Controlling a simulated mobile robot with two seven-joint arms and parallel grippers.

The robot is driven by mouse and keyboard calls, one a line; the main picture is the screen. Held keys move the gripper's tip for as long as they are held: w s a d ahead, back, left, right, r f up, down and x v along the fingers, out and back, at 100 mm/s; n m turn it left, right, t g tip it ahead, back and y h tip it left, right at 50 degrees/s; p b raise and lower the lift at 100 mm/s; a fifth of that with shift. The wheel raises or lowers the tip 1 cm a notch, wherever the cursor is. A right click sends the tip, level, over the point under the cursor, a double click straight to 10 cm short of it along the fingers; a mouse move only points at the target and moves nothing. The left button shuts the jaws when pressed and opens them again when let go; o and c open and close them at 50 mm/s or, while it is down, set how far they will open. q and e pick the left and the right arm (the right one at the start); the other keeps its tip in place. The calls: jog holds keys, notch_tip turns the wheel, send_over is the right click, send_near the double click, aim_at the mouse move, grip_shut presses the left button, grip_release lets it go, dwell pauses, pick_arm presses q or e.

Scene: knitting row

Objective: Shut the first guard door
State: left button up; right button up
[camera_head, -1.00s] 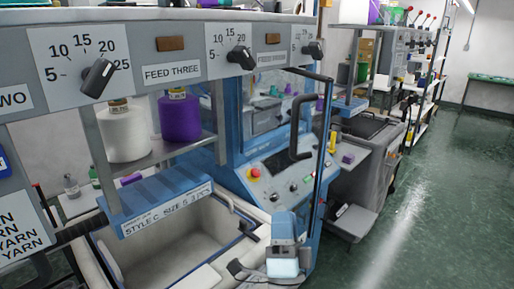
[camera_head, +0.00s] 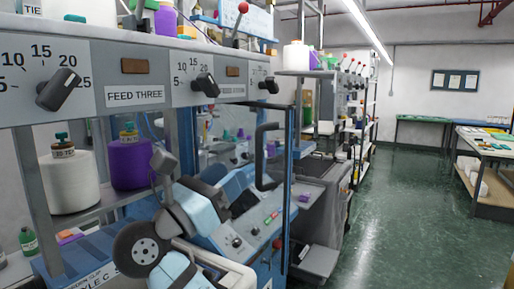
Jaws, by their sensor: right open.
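The nearest guard door is a clear panel in a thin dark frame (camera_head: 290,165) on the blue knitting machine. It stands swung out from the machine front, open. Its black D-shaped handle (camera_head: 262,157) is on the panel, upright. My right arm rises from the bottom of the view, with light blue and dark links. My right gripper (camera_head: 222,186) is left of the handle and lower, apart from it in the picture. Its fingers are partly hidden by my own arm, and it seems to hold nothing. My left gripper is out of view.
A control panel (camera_head: 240,237) with buttons lies below the door. The grey dial rail (camera_head: 135,70) and yarn cones (camera_head: 72,182) are at left. A grey bin (camera_head: 325,190) stands right of the door. The green floor (camera_head: 405,215) at right is clear.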

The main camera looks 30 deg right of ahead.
aim_at(257, 152)
jog(key=p+x, duration=0.1)
jog(key=x, duration=0.8)
grip_shut()
